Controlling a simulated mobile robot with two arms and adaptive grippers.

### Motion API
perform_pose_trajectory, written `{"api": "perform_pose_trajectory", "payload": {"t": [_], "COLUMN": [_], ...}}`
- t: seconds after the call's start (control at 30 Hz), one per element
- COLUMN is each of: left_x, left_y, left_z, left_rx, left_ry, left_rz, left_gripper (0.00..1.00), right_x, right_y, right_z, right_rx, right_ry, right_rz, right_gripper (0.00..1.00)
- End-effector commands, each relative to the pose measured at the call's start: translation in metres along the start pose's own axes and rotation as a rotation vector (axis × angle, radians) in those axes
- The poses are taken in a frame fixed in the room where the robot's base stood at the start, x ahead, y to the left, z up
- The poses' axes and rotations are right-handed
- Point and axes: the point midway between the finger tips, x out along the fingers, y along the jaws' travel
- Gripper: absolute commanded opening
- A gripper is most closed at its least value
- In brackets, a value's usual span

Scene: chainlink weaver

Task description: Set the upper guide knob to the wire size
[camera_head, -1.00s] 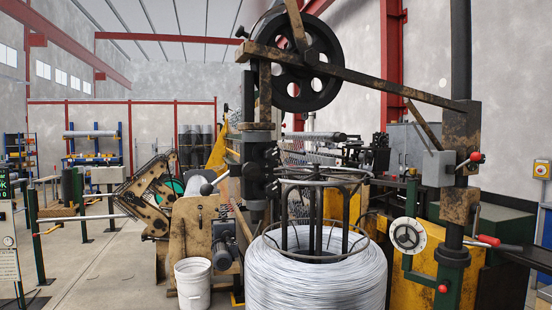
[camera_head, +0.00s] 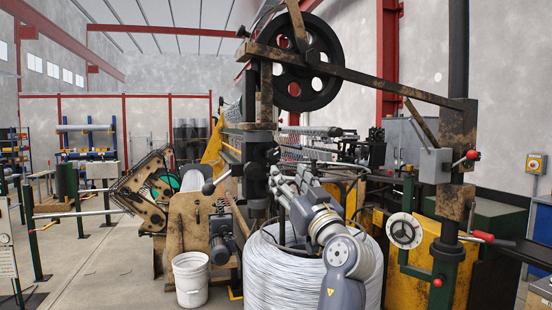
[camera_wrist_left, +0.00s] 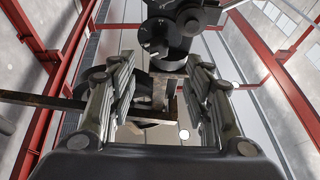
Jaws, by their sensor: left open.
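My left gripper (camera_head: 288,177) is open and empty. It points up and away beside the dark guide post (camera_head: 257,160), above the wire coil. In the left wrist view the two fingers stand apart (camera_wrist_left: 160,78), with a dark round guide housing (camera_wrist_left: 168,42) beyond them. Small knob-like parts show on that housing, but I cannot tell which is the upper guide knob or read its setting. No contact between fingers and housing is visible. My right gripper is not in view.
A large coil of bright wire (camera_head: 262,275) stands below my left arm. A black spoked wheel (camera_head: 300,65) and a rusty beam (camera_head: 385,85) are overhead. A white handwheel (camera_head: 404,231) and red-knobbed levers stand at right. A white bucket (camera_head: 190,282) is on the floor at left.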

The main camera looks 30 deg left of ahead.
Motion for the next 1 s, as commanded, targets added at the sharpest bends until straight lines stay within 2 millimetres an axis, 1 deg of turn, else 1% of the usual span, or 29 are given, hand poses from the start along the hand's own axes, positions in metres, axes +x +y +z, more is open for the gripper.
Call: {"api": "perform_pose_trajectory", "payload": {"t": [0.03,0.3,0.4,0.5,0.67,0.9,0.93,0.97,1.0], "left_x": [0.010,0.062,0.077,0.088,0.096,0.096,0.096,0.096,0.096], "left_y": [0.000,0.001,0.001,0.002,0.001,0.002,0.002,0.002,0.002], "left_z": [-0.003,-0.004,-0.002,-0.001,0.000,0.002,0.002,0.002,0.001], "left_rx": [0.003,0.005,0.005,0.005,0.003,0.002,0.003,0.003,0.003], "left_ry": [0.001,0.000,-0.001,-0.001,-0.001,-0.001,-0.001,-0.001,-0.001], "left_rz": [-0.001,0.001,0.002,0.004,0.004,0.004,0.004,0.004,0.004], "left_gripper": [0.46,0.46,0.46,0.46,0.46,0.46,0.44,0.37,0.28], "right_x": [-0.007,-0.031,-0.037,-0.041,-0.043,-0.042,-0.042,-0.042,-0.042], "right_y": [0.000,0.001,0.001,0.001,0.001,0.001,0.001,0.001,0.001], "right_z": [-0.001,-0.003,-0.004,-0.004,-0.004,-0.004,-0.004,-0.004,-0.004], "right_rx": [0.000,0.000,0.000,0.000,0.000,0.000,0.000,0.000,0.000], "right_ry": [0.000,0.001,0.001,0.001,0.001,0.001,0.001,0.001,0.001], "right_rz": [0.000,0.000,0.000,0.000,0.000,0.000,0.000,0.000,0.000], "right_gripper": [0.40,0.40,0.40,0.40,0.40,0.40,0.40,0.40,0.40]}}
